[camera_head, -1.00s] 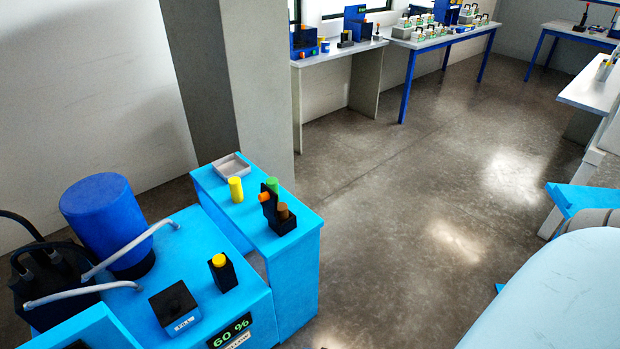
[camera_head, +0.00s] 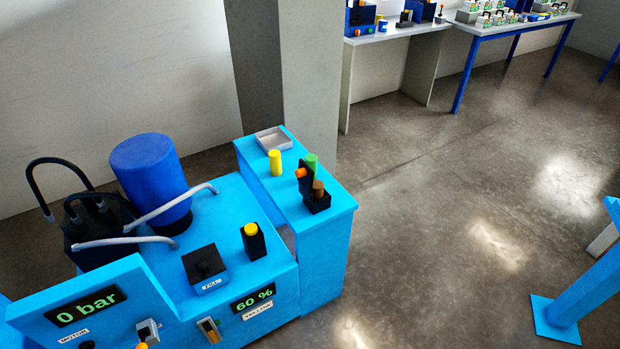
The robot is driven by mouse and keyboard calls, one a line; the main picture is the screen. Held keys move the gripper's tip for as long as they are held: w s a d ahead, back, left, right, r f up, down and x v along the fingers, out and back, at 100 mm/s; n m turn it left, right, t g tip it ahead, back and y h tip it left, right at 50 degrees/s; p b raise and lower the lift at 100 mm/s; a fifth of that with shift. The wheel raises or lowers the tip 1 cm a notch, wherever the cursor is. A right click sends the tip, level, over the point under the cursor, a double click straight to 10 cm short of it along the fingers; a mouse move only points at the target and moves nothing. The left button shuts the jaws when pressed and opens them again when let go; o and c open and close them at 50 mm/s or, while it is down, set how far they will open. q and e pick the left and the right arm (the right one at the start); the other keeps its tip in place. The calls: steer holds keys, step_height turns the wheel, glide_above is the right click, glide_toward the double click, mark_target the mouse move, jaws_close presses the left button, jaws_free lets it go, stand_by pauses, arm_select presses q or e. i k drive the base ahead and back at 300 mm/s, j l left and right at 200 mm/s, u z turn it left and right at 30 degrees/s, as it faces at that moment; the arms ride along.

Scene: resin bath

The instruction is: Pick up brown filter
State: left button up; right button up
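The brown filter (camera_head: 318,188) is a small brown cylinder standing upright in a black holder (camera_head: 316,203) on the narrow blue side table. A green cylinder (camera_head: 312,162) and an orange cylinder (camera_head: 300,173) sit at the same black rack, just behind and to the left of the brown one. A yellow cylinder (camera_head: 275,162) stands upright on the table, apart from the rack. Neither of my grippers shows in the head view.
A grey tray (camera_head: 272,141) lies at the table's back end. To the left stands a blue machine (camera_head: 222,238) with a blue tank (camera_head: 152,172), hoses and a "0 bar" display (camera_head: 88,304). A grey pillar (camera_head: 310,80) rises behind the table.

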mark_target(318, 188)
steer(key=i+u, duration=0.15)
steer(key=i, duration=0.4)
steer(key=i+l+u, duration=0.15)
steer(key=i, duration=0.45)
